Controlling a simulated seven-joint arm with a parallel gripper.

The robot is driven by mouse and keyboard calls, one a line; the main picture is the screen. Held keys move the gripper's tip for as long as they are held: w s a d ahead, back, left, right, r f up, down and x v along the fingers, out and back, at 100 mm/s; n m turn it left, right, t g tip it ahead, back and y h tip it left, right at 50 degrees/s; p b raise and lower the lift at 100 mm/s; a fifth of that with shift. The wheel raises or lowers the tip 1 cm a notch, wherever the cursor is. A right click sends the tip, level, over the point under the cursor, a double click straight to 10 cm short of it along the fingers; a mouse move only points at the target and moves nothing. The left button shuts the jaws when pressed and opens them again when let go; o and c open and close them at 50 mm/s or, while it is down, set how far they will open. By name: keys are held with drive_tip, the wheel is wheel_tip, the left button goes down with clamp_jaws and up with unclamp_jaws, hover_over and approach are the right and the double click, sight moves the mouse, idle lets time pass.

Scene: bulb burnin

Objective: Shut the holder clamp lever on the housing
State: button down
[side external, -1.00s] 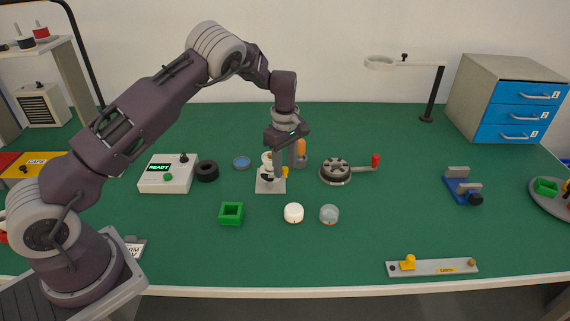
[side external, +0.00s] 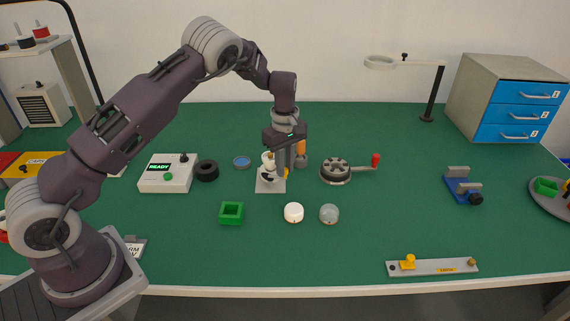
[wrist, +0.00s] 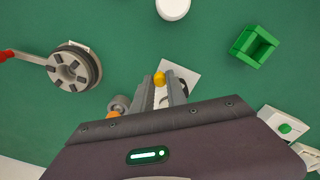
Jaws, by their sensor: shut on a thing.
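The holder stands on a pale square base plate (side external: 270,187) near the middle of the bench. A white housing (side external: 267,160) with dark parts shows on it, partly hidden by my gripper. My gripper (side external: 284,175) points down at the right side of the holder. In the wrist view, the yellow end of the clamp lever (wrist: 159,78) shows at the fingertips of my gripper (wrist: 166,88), and the base plate (wrist: 186,73) lies beyond it. The fingers are shut on the lever. The rest of the lever is hidden between the fingers, so its exact angle cannot be told.
An orange-topped post (side external: 301,149) stands close behind my gripper. A reel with a red-handled crank (side external: 336,170) is to the right. A READY box (side external: 167,175) is left.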

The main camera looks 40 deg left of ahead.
drive_tip(key=m, duration=0.1)
drive_tip(key=s+m, duration=0.1)
drive_tip(key=m, duration=0.2)
drive_tip(key=shift+s+d+m, duration=0.25)
drive_tip(key=shift+d+m, duration=0.05)
drive_tip(key=shift+d, duration=0.1)
drive_tip(key=m, duration=0.1)
drive_tip(key=s+m, duration=0.1)
drive_tip(key=m, duration=0.1)
drive_tip(key=s+m, duration=0.1)
drive_tip(key=m, duration=0.1)
drive_tip(key=shift+s+m, duration=0.1)
drive_tip(key=shift+m, duration=0.3)
drive_tip(key=c, duration=1.3)
unclamp_jaws()
wheel_tip(320, 180, up, 7)
drive_tip(key=shift+r, duration=0.1)
